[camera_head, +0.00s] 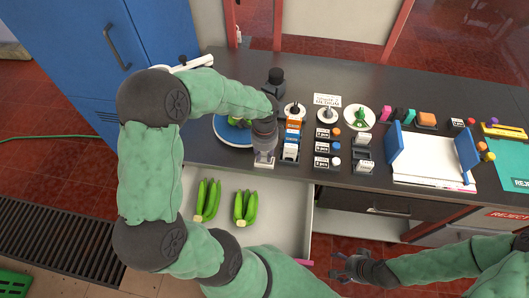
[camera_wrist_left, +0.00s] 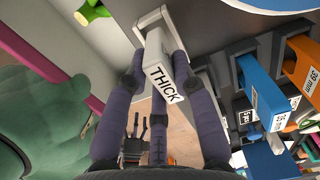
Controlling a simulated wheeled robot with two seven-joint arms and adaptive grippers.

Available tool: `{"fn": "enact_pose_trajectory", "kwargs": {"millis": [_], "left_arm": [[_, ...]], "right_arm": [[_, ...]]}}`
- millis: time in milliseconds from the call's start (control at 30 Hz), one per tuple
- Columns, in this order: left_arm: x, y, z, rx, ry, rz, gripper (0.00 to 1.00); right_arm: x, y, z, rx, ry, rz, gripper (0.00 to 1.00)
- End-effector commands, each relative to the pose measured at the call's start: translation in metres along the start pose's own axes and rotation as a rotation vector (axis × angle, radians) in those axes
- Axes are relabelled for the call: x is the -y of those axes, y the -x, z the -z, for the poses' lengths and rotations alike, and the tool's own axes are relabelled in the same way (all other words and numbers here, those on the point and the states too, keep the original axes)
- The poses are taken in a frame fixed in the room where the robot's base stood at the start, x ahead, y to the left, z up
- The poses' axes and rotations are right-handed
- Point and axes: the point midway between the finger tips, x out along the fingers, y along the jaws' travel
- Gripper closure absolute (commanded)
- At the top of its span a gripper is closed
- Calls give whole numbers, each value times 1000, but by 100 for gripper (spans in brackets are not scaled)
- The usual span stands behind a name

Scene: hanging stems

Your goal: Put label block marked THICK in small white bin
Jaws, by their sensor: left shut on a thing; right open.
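The white label block marked THICK (camera_wrist_left: 163,82) is between the fingers of my left gripper (camera_wrist_left: 160,62) in the left wrist view, its lettered face toward the camera. In the head view this gripper (camera_head: 264,148) is at the counter's front edge, above the open drawer's back end. A pale grey bracket (camera_wrist_left: 152,22) shows just beyond the block; I cannot tell whether they touch. My right gripper (camera_head: 357,267) is open and empty, low in front of the counter. I cannot pick out the small white bin with certainty.
An open white drawer (camera_head: 282,225) holds green banana bunches (camera_head: 207,200). Right of my left gripper stand several coloured label holders (camera_head: 292,138) and rows of marked blocks (camera_head: 322,147). Blue bookends (camera_head: 396,147) stand around white sheets further right.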

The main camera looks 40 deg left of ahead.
Motion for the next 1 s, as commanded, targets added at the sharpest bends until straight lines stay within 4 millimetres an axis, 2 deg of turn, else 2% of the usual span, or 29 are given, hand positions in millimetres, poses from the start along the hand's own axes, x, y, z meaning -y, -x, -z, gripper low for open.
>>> {"fn": "enact_pose_trajectory", "kwargs": {"millis": [633,667,733,1000], "left_arm": [[0,-17,0,0,0,1,100],[0,-17,0,0,0,1,68],[0,-16,0,0,0,1,49],[0,-16,0,0,0,1,46]], "right_arm": [[-4,-11,0,0,0,0,25],[-4,-10,0,0,0,0,25],[-4,-10,0,0,0,0,25],[-3,-10,0,0,0,0,25]]}}
